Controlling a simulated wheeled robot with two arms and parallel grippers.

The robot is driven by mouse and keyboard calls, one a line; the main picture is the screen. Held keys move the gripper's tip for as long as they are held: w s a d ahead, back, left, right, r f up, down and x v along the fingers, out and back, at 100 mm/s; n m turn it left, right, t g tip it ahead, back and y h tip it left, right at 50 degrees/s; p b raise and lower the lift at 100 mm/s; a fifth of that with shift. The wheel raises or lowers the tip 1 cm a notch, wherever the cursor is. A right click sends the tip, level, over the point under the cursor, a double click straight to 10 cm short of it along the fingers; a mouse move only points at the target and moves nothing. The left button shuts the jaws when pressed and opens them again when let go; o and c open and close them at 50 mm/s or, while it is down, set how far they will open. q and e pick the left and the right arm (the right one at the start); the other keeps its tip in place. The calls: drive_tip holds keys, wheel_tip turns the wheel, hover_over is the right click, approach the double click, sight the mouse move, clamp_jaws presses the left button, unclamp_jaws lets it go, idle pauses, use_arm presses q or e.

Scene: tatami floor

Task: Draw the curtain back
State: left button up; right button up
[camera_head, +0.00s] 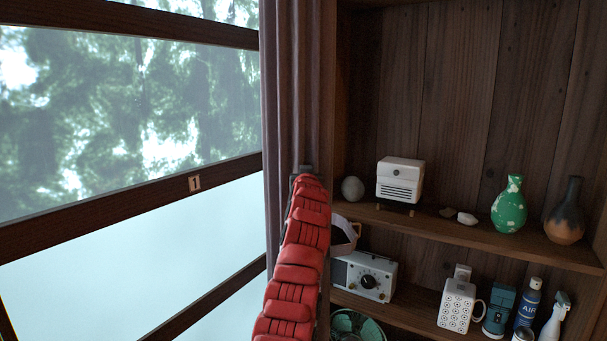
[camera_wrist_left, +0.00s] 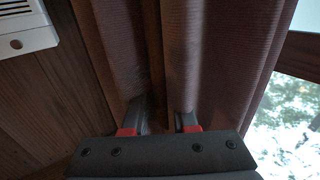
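The curtain (camera_head: 297,80) is a mauve-brown cloth. It hangs gathered in narrow vertical folds between the window and the shelf. My left gripper (camera_head: 305,172) is at the end of a red arm and reaches up to the curtain's folds; its fingers are hard to see in the head view. In the left wrist view the curtain (camera_wrist_left: 215,60) fills the middle, close in front of the gripper (camera_wrist_left: 160,118). The two fingers stand apart at the folds, with a dark gap between them. No cloth is clearly pinched. My right gripper is in neither view.
The window (camera_head: 120,110) with dark wooden bars is uncovered at the left.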

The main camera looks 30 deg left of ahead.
use_arm(q)
drive_tip(key=shift+o, duration=1.2)
drive_tip(key=shift+w+f, duration=0.2)
drive_tip(key=shift+w, duration=0.05)
drive_tip(key=shift+s+r, duration=0.1)
drive_tip(key=shift+s, duration=0.05)
drive_tip(key=shift+s, duration=0.1)
drive_tip(key=b+v, duration=0.1)
drive_tip(key=v, duration=1.6)
drive_tip(key=shift+b, duration=0.4)
drive_tip(key=shift+d, duration=0.1)
